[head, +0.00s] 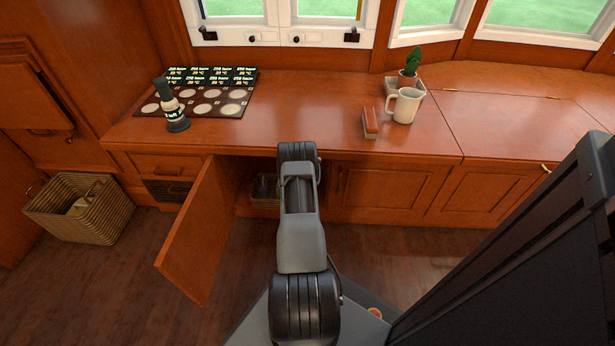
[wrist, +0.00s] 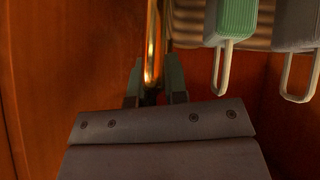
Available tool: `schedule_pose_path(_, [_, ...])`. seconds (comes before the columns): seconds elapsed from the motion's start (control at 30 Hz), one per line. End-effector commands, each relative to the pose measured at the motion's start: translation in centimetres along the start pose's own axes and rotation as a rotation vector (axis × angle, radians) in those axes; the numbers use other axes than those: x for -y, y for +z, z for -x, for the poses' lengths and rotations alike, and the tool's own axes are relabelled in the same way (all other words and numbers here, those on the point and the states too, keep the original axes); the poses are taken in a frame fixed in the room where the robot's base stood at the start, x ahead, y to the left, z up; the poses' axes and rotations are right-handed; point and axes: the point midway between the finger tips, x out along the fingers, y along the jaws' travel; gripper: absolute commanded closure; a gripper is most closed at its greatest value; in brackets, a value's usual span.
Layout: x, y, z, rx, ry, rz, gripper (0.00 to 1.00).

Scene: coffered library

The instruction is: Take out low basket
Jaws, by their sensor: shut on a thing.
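The low basket (head: 262,202) is wicker and sits low inside the open cabinet under the counter. My arm hides part of it in the head view. In the wrist view, its woven side (wrist: 188,32) shows at the top. A shiny brass bar (wrist: 153,45), seemingly its handle, stands at the woven side's left edge. My gripper (wrist: 154,85) is shut on this bar, one finger on each side. In the head view my own arm hides the gripper.
The cabinet door (head: 203,230) stands open at the left. A green ribbed thing (wrist: 232,20) and a grey one (wrist: 297,22), both with pale loops, are by the basket. Another wicker basket (head: 82,212) stands on the floor. A mug (head: 406,105) stands on the counter.

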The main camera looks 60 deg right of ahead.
Motion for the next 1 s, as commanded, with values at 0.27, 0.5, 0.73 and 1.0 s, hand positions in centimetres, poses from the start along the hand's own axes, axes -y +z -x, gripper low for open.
schedule_pose_path(0.27, [0.4, 1.4, 1.6, 0.003, 0.0, 0.001, 1.0])
schedule_pose_path(0.5, [0.5, 2.0, 2.1, 0.002, 0.0, -0.001, 1.0])
schedule_pose_path(0.73, [0.6, 2.1, 2.2, 0.002, 0.0, 0.0, 1.0])
schedule_pose_path(1.0, [0.5, 2.1, 2.2, 0.002, 0.0, 0.0, 0.78])
